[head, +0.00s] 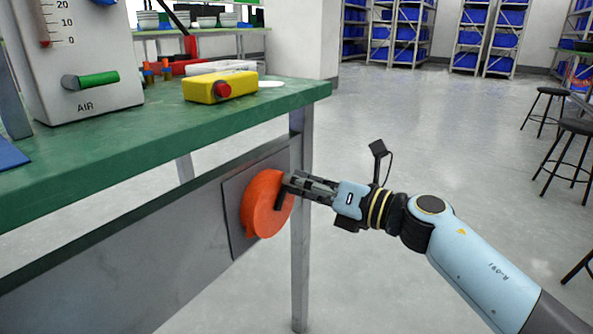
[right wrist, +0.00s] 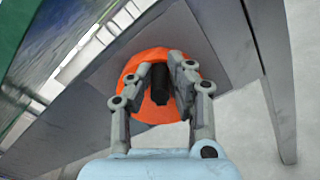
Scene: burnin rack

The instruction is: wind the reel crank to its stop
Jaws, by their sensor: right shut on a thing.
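The orange reel (head: 263,204) is mounted on a grey plate on the side panel below the green bench top. Its black crank handle (right wrist: 159,84) sticks out from the reel face, and the orange reel (right wrist: 150,110) shows behind it in the right wrist view. My right gripper (head: 287,186) reaches in from the right in the head view, with its fingers at the handle. In the right wrist view the fingers (right wrist: 163,82) stand on both sides of the handle, shut on it. The fingers hide part of the reel. My left gripper is not in view.
The green bench top (head: 180,125) overhangs the reel. On it stand a yellow box with a red button (head: 220,88) and a white AIR gauge panel (head: 85,60). A bench leg (head: 301,250) stands just right of the reel. Open floor lies to the right, with stools (head: 567,140) beyond.

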